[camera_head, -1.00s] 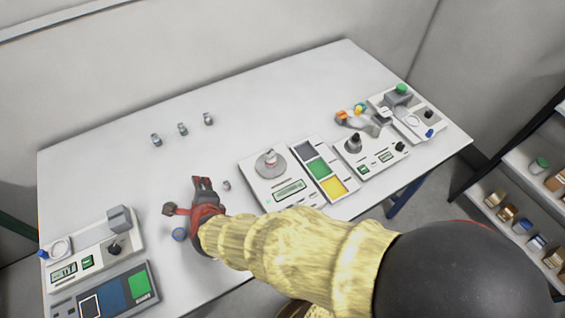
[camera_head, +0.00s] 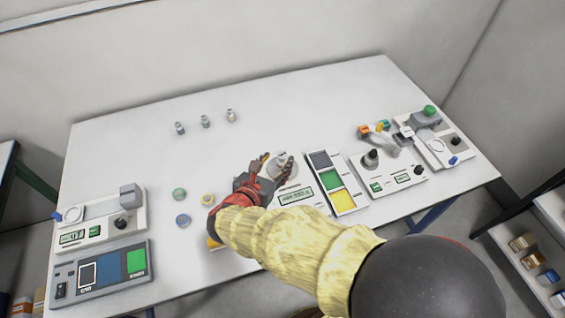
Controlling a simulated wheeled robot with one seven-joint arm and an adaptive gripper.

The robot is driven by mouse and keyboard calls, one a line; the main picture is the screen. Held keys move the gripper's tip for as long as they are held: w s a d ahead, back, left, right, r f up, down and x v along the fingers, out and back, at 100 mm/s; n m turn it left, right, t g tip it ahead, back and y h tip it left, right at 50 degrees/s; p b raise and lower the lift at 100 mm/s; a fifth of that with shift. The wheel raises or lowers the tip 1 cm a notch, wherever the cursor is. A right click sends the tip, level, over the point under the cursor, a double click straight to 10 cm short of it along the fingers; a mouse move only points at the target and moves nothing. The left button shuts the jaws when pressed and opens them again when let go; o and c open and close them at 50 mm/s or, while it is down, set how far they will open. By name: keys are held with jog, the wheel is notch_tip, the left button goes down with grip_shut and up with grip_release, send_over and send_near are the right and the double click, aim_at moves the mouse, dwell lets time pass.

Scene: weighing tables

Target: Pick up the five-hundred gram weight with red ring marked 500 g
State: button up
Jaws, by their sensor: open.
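A small grey weight (camera_head: 281,157) stands on the round pan (camera_head: 296,169) of the middle scale. A reddish band shows on it in the earlier frame, but its marking is too small to read. My gripper (camera_head: 275,162) is open, with its fingertips over the near left part of that pan and close to the weight. I cannot tell whether they touch it. The fingers and red gripper body partly hide the pan. Several small weights, such as this one (camera_head: 205,122), stand in a row at the back left; no ring markings are readable.
A colour-panel tray (camera_head: 331,181) stands right of the middle scale. Other scales stand at the left (camera_head: 98,222) and right (camera_head: 397,178). The table's back middle is clear.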

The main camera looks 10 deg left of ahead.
aim_at(281, 156)
jog(key=b+x, duration=0.1)
jog(key=x, duration=0.3)
jog(key=shift+w+d+b, duration=0.1)
jog(key=shift+w+b, duration=0.15)
jog(key=shift+b, duration=0.05)
jog(key=shift+c, duration=0.6)
grip_shut()
